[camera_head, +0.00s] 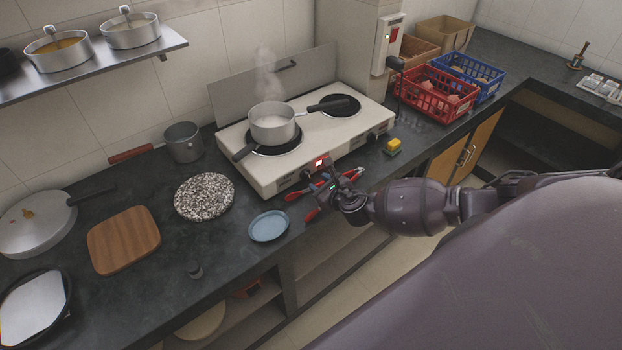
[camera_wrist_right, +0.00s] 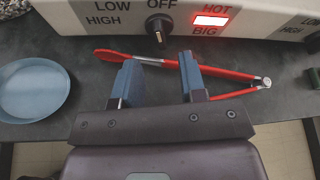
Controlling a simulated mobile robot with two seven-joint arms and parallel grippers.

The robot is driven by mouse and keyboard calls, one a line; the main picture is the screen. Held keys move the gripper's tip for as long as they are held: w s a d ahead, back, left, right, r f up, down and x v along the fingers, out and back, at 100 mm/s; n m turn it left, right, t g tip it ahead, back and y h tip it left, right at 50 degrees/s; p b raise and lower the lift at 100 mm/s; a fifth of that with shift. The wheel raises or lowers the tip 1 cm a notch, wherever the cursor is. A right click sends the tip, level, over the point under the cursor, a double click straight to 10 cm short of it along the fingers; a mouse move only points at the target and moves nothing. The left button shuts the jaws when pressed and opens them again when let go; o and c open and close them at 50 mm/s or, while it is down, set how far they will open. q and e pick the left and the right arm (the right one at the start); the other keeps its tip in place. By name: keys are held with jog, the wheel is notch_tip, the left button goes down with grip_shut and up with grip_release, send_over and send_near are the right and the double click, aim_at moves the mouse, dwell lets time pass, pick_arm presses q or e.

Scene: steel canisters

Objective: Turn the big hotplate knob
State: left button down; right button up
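The big hotplate knob (camera_wrist_right: 158,28) is a dark round knob on the cream front panel of the hotplate (camera_head: 262,178). In the right wrist view it sits below the word OFF, beside a lit red HOT lamp (camera_wrist_right: 211,20) over the label BIG. My right gripper (camera_wrist_right: 160,78) has its two blue fingers apart, with nothing held between them. It is in front of the knob and does not touch it. In the head view the right gripper (camera_head: 328,190) is at the hotplate's front edge. My left gripper is not in view.
Red tongs (camera_wrist_right: 225,72) lie on the dark counter, passing beneath the gripper fingers. A blue plate (camera_head: 269,226) lies to the left. A steaming pot (camera_head: 272,124) stands on the hotplate's left burner. A yellow-green sponge (camera_head: 393,146) lies to the right.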

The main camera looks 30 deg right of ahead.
aim_at(310, 177)
jog(key=shift+b+x, duration=0.5)
jog(key=shift+x, duration=2.4)
grip_shut()
